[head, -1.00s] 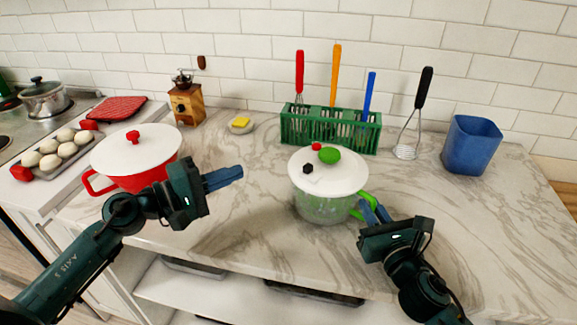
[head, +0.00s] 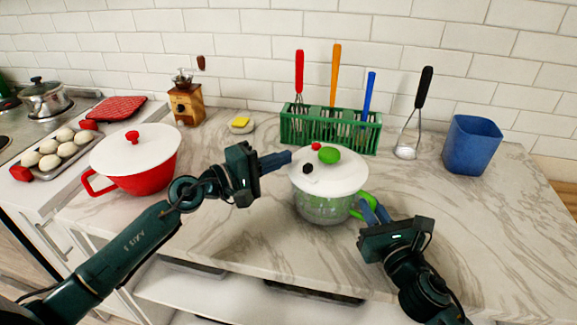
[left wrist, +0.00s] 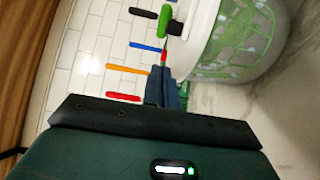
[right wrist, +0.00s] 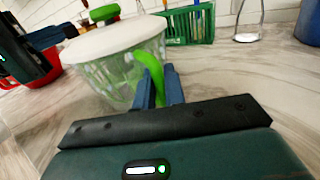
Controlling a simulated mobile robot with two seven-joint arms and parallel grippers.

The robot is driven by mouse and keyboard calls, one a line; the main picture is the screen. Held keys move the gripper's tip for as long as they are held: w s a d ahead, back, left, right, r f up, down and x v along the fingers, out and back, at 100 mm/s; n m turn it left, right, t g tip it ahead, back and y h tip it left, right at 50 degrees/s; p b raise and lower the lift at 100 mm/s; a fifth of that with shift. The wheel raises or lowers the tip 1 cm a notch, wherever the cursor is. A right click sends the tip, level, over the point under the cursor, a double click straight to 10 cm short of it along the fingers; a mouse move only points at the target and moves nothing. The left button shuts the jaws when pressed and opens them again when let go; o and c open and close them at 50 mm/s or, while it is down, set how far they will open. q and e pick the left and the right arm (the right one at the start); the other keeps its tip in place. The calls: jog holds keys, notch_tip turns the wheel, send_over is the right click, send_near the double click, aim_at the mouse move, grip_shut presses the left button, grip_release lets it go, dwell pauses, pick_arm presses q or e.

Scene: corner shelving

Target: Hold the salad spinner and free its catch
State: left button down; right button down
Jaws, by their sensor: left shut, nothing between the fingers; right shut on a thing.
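The salad spinner (head: 325,207) stands upright on the counter, a clear bowl with a green basket inside and a white lid (head: 335,175). On the lid are a green knob (head: 329,155), a small red button (head: 316,146) and a black catch (head: 308,168). My right gripper (head: 373,213) is shut on the green side handle (head: 362,204); the right wrist view shows the handle (right wrist: 154,72) between the fingers. My left gripper (head: 289,157) is shut and empty, its tips beside the lid's left edge, near the black catch. Whether they touch the lid I cannot tell.
A green rack (head: 331,133) with utensils stands behind the spinner. A red pot (head: 140,172) with a white lid stands to the left, behind my left arm. The front counter is clear.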

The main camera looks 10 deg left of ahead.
aim_at(305, 169)
pick_arm(q)
jog(key=shift+s+d, duration=0.45)
jog(key=shift+d, duration=0.15)
jog(key=shift+s+d, duration=0.4)
jog(key=shift+d, duration=0.2)
jog(key=shift+s+d, duration=0.1)
jog(key=shift+s+d, duration=0.3)
jog(key=shift+d, duration=0.25)
jog(key=shift+s+d, duration=0.3)
jog(key=shift+d, duration=0.2)
jog(key=shift+a, duration=0.1)
jog(key=s+a, duration=0.5)
jog(key=a, duration=0.5)
jog(key=shift+a, duration=0.15)
pick_arm(e)
jog(key=c, duration=1.4)
grip_release()
